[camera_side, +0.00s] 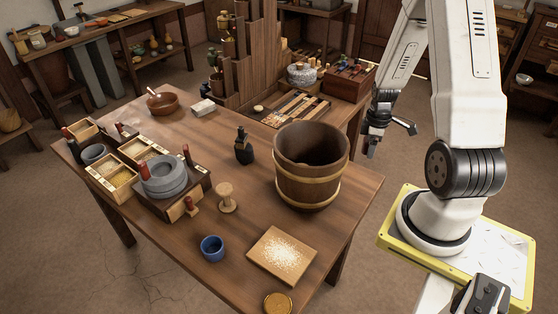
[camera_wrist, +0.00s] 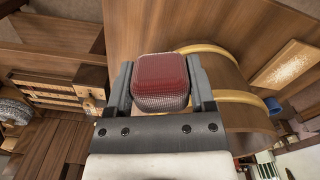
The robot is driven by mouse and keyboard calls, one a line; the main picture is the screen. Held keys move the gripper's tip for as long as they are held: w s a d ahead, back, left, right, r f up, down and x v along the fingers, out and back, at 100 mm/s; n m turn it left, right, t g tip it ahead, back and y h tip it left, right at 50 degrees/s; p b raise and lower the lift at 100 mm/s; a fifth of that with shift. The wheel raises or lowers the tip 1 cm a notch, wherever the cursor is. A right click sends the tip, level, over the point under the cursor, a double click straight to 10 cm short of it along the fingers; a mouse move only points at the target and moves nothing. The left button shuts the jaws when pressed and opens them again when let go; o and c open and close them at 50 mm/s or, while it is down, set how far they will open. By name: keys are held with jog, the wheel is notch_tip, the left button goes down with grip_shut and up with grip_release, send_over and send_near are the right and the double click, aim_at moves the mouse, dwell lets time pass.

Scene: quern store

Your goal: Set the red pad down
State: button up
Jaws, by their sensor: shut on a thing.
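The red pad (camera_wrist: 160,76), a rounded block with a pale mesh-like lower side, sits between the two fingers of my gripper (camera_wrist: 160,88) in the wrist view. The fingers press on its left and right sides. In the side view my gripper (camera_side: 372,138) hangs beyond the right edge of the wooden table (camera_side: 240,135), to the right of the bucket. The pad is too small and dark there to make out clearly.
A wooden bucket (camera_side: 308,180) with brass bands stands near the table's right edge, close to my gripper. A floury board (camera_side: 282,255), blue cup (camera_side: 212,248), dark bottle (camera_side: 243,147) and stone quern (camera_side: 163,177) stand around it. Bare tabletop lies left of the bottle.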

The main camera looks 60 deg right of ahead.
jog(key=w+d+r+n, duration=0.2)
jog(key=w+r+n, duration=0.25)
jog(key=w, duration=0.65)
jog(key=w+d+r+n, duration=0.1)
jog(key=w+r+n, duration=0.35)
jog(key=w, duration=0.65)
jog(key=n, duration=0.5)
send_over(254, 183)
notch_tip(254, 183, down, 14)
jog(key=shift+f, duration=2.95)
jog(key=shift+f, duration=0.1)
jog(key=shift+f, duration=1.8)
